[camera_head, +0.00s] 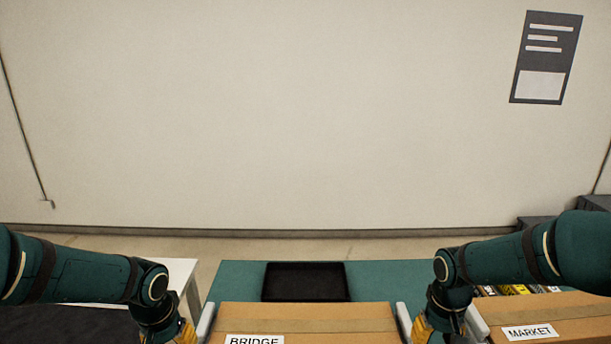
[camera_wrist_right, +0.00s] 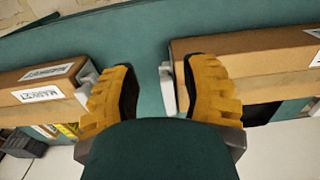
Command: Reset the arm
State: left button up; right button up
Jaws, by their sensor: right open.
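My right gripper (camera_head: 430,330) hangs at the lower edge of the head view, between two cardboard boxes.
A teal table (camera_head: 380,275) carries a black tray (camera_head: 305,282) behind the BRIDGE box. Pale brackets (camera_head: 404,322) stand at the box ends, close to my right gripper. A white table (camera_head: 180,270) is at left. The wall behind has a dark poster (camera_head: 545,57).

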pick_arm(q)
jog(key=s+d+f+h+b, duration=0.1)
jog(key=s+d+f+h, duration=0.2)
jog(key=d+f, duration=0.95)
pick_arm(e)
jog(key=s+a+f+y, duration=0.1)
jog(key=s+a+f, duration=0.1)
jog(key=a+f, duration=0.45)
jog(key=s+a+f+y, duration=0.1)
jog(key=a+f, duration=0.2)
jog(key=f, duration=0.6)
pick_arm(q)
jog(key=s+d+f+n+b, duration=0.1)
jog(key=s+d+f, duration=0.3)
jog(key=s+f, duration=0.4)
notch_tip(320, 180, down, 4)
jog(key=shift+s+f+n+t+h+b, duration=0.15)
jog(key=shift+s+n+t+h+b, duration=0.15)
jog(key=shift+n+h+b, duration=0.1)
pick_arm(e)
jog(key=s+a+f+m+t+y, duration=0.1)
jog(key=s+a+f, duration=0.6)
jog(key=s+f, duration=0.2)
jog(key=shift+s+m+t+y, duration=0.3)
jog(key=shift+s+m+t, duration=0.1)
jog(key=shift+s, duration=0.1)
